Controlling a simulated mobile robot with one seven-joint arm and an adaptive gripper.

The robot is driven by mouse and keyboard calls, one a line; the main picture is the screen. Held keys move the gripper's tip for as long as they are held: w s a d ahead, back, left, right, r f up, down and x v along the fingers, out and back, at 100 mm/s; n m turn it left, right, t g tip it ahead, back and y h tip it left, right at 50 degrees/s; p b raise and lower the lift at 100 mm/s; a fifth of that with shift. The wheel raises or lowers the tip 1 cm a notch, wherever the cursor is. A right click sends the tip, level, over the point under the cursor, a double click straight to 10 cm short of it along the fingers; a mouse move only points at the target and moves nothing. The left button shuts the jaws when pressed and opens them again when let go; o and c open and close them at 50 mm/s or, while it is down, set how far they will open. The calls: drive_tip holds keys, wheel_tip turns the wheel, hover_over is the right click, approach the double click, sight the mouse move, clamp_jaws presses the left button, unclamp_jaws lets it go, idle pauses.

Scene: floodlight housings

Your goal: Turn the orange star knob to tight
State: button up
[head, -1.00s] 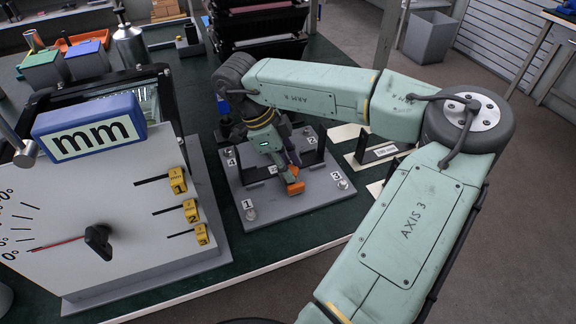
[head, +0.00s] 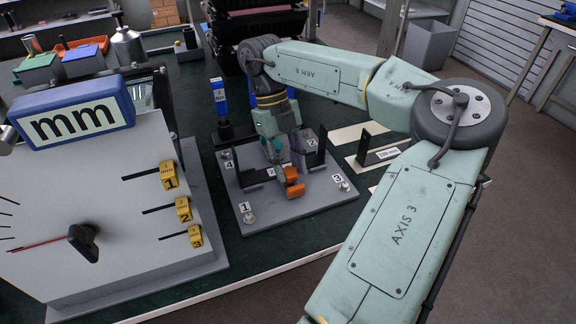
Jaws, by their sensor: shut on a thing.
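The orange star knob (head: 294,190) is low on a floodlight housing over the grey base plate (head: 300,205), in the middle of the head view. Its lobes show partly, below my fingers. My gripper (head: 286,170) comes down from above and is shut on the knob. The fingers and the dark parts of the housing overlap, so the exact contact is hidden. No tight marking can be made out at the knob.
A large grey gauge panel marked mm (head: 110,200) with yellow numbered tabs stands at left. White plates (head: 372,150) lie at right.

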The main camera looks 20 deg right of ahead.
drive_tip(key=m+y, duration=0.1)
drive_tip(key=m, duration=0.1)
drive_tip(key=m+y, duration=0.1)
drive_tip(key=m, duration=0.2)
drive_tip(key=shift+d+m, duration=0.2)
drive_tip(key=shift+m, duration=0.1)
drive_tip(key=m+y, duration=0.1)
drive_tip(key=m, duration=0.3)
drive_tip(key=shift+d+m+t+y, duration=0.1)
drive_tip(key=shift+m+t+y, duration=0.2)
drive_tip(key=shift+t+y, duration=0.1)
drive_tip(key=o, duration=1.2)
drive_tip(key=shift+c, duration=0.2)
drive_tip(key=v, duration=1.2)
drive_tip(key=shift+s, duration=0.15)
